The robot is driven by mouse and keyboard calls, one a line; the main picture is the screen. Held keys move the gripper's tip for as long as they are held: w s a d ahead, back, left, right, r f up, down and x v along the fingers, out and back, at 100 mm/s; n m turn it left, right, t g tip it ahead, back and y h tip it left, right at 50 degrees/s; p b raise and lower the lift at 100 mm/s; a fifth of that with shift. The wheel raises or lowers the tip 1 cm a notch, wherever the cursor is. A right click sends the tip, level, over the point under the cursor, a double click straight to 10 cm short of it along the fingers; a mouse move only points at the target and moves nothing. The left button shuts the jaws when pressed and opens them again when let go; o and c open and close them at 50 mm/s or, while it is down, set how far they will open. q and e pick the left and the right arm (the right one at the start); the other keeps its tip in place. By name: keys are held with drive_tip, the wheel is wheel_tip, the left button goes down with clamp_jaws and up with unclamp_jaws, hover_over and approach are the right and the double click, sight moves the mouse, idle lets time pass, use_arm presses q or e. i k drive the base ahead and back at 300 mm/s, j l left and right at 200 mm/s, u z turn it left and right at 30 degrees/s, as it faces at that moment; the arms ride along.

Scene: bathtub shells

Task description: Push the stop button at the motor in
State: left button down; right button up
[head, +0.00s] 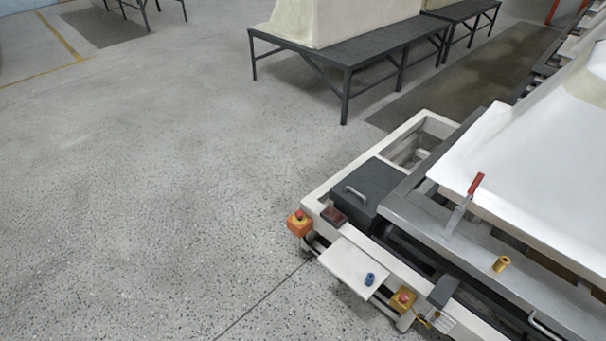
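Two red push buttons show at the near left side of the white machine frame. One red button (299,214) sits on an orange box (300,227) at the frame's left corner. The other red button (404,296) sits on a yellow box (399,306) lower down, to the right of a small white shelf. A dark grey box with a handle (370,205) lies on the frame between and behind them; I cannot tell whether it is the motor. I cannot tell whether either button is pressed in. Neither of my grippers is in view.
A blue cylinder (370,279) stands on the white shelf (345,264). A red-handled lever (465,205) and a brass cylinder (501,264) are on the grey beam beside the white shell (550,150). A cable runs along the floor. The floor at left is free. A dark table (370,58) stands behind.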

sight(298, 214)
drive_tip(key=i+j, duration=0.15)
drive_tip(key=i, duration=0.4)
drive_tip(key=i+j+z, duration=0.1)
drive_tip(key=i, duration=0.4)
drive_tip(key=j, duration=0.1)
